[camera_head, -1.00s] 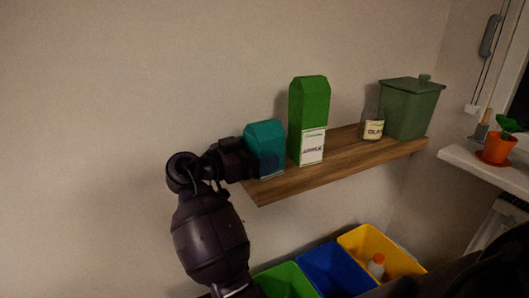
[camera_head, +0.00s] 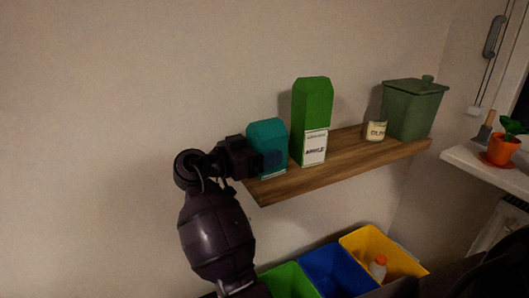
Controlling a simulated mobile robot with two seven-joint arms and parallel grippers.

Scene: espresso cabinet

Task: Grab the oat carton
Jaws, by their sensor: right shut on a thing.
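A teal carton (camera_head: 267,134) with a slanted top stands at the left end of the wooden shelf (camera_head: 345,160). My right gripper (camera_head: 273,161) reaches it from the left and is shut on its lower part. The fingers cover part of the carton's front, and its base appears to be at shelf level. A taller green carton (camera_head: 312,103) with a white label stands upright just right of it; the label is too small to read surely. No label shows clearly on the teal carton. My left gripper is not in view.
A small labelled jar (camera_head: 376,131) and a lidded green canister (camera_head: 413,110) stand farther right on the shelf. Green (camera_head: 290,281), blue (camera_head: 335,270) and yellow (camera_head: 382,252) bins are below. A potted plant (camera_head: 502,149) is on the sill. The wall left of the shelf is clear.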

